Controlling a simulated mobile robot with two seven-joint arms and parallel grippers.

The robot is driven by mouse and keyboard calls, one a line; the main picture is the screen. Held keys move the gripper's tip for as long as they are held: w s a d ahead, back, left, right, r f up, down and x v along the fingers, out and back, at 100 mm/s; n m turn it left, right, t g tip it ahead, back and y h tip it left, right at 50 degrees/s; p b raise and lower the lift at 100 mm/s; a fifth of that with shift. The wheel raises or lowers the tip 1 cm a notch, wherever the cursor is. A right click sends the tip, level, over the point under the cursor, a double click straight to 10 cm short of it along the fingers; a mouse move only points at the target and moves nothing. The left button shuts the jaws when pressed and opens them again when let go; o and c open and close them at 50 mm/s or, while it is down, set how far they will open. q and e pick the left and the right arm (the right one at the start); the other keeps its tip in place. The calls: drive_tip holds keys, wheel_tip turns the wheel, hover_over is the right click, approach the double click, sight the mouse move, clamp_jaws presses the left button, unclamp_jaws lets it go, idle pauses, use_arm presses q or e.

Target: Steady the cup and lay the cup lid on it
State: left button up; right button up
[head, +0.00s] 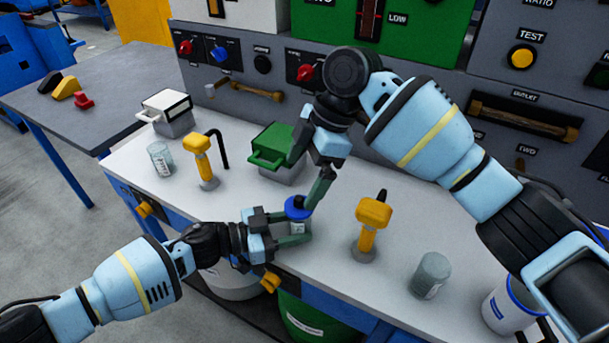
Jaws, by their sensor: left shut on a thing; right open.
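The cup (298,229) is small and pale and stands near the front edge of the white table. My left gripper (296,234) is shut on it from the left, and its fingers hide part of the cup's side. The blue cup lid (298,205) lies at the top of the cup and looks roughly level; I cannot tell if it is fully seated. My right gripper (304,182) is open above the lid. One of its fingers reaches down close to the lid's right edge, and the other is up and to the left, apart from it.
A green box with a handle (272,148) stands behind the cup. Yellow taps stand left (204,160) and right (370,228). Glass beakers stand at left (160,160) and right (431,275), and a white container (508,308) at far right. A control panel closes the back.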

drive_tip(key=shift+r, duration=0.45)
use_arm(q)
drive_tip(key=o, duration=0.7)
drive_tip(key=shift+v, duration=3.95)
use_arm(e)
drive_tip(key=shift+r, duration=0.4)
